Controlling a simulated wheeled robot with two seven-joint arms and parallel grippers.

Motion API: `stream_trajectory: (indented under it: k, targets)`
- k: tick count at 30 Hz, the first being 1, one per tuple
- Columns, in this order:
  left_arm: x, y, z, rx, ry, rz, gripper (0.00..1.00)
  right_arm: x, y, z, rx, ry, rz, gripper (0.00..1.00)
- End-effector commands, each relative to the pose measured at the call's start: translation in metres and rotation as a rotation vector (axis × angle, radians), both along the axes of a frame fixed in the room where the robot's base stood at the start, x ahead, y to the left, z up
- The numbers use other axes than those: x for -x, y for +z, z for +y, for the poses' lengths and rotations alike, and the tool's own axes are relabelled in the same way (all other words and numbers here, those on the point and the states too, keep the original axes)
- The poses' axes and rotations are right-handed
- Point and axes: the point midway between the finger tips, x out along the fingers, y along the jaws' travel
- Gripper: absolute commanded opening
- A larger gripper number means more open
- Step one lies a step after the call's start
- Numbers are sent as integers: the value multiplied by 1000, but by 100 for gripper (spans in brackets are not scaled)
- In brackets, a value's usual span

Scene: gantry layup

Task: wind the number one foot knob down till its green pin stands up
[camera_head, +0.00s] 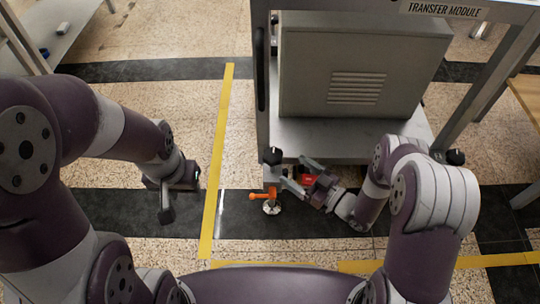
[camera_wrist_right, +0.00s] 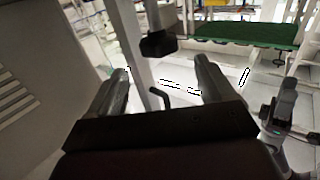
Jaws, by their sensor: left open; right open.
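A black knob (camera_head: 272,156) sits at the front left leg of the transfer module. A black knob also shows in the right wrist view (camera_wrist_right: 158,43), beyond the fingertips. An orange lever (camera_head: 263,195) stands over a pale round foot (camera_head: 271,208) below that leg. No number is readable on the knobs, and I see no green pin. My right gripper (camera_head: 294,172) is open beside the leg, just right of the lever, with nothing visible between its fingers. My left gripper (camera_head: 180,195) is open and empty, left of the yellow floor line.
The transfer module's grey cabinet (camera_head: 365,70) stands on a low shelf (camera_head: 340,137) behind my right gripper. Another black knob (camera_head: 455,157) is at its right leg. A yellow line (camera_head: 217,150) crosses the open floor between my left gripper and the module.

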Motion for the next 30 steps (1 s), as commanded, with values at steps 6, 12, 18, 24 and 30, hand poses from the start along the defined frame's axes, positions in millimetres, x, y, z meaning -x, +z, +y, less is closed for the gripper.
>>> stream_trajectory:
  k: [6, 12, 18, 24, 30]
  targets:
    - [0, -31, 0, 0, 0, 1, 43, -34, -6, 45, 0, 5, -2, 83]
    - [0, -44, 0, 0, 0, 1, 43, -57, -4, 70, 2, 2, -1, 83]
    - [0, -48, 0, 0, 0, 1, 43, -65, -2, 80, 2, 0, 2, 83]
    - [0, -47, 0, 0, 0, 1, 43, -65, -1, 80, 2, -1, 2, 83]
    - [0, -47, 0, 0, 0, 1, 43, -65, -1, 80, 2, -1, 2, 31]
